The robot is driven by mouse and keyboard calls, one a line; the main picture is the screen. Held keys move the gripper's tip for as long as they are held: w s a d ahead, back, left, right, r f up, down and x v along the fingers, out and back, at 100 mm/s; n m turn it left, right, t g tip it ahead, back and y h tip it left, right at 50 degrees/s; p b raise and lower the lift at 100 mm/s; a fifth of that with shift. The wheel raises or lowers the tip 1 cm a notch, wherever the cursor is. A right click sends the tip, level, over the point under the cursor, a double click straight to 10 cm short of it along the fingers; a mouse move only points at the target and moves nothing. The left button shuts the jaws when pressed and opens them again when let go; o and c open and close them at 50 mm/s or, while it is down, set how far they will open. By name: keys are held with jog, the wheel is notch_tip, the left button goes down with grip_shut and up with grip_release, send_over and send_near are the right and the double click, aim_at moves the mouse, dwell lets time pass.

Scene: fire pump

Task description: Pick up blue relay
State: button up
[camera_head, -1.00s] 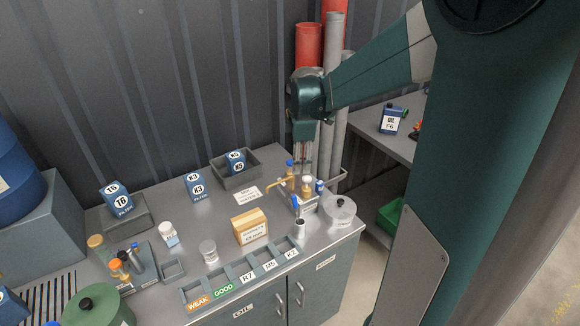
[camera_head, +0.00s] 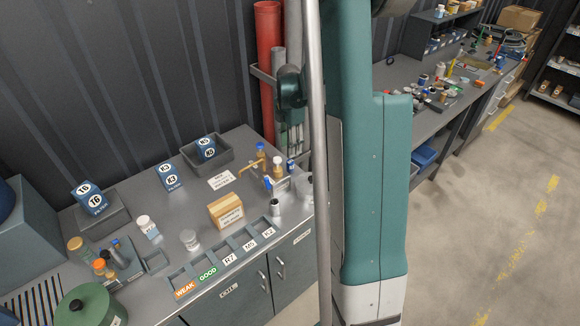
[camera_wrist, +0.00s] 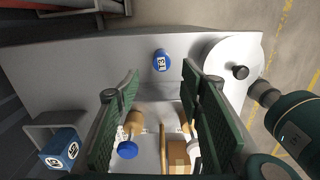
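Several blue items show; I cannot tell for sure which one is the relay. A small blue cylinder with a white label (camera_wrist: 162,61) stands alone just beyond my fingertips in the wrist view. Blue labelled blocks stand on the bench: one marked T6 (camera_head: 90,197), one marked K3 (camera_head: 168,177) and one marked K5 (camera_head: 205,148), which sits in a grey tray and also shows in the wrist view (camera_wrist: 60,148). My gripper (camera_wrist: 161,82) is open, its two green fingers apart with nothing held between them. In the head view it is partly hidden behind a pole.
A tan bottle with a blue cap (camera_wrist: 127,150) stands by the left finger. A round clear container with a dark knob (camera_wrist: 238,71) stands at the right. A cardboard box (camera_head: 227,211) and a labelled slot rack (camera_head: 224,261) occupy the bench front. Red and grey pipes (camera_head: 268,70) rise behind.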

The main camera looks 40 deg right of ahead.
aim_at(290, 162)
jog(key=shift+f, duration=0.9)
jog(key=shift+f, duration=1.3)
jog(key=shift+s+d+f, duration=0.1)
jog(key=shift+s+f, duration=0.05)
jog(key=shift+f, duration=2.45)
jog(key=c, duration=1)
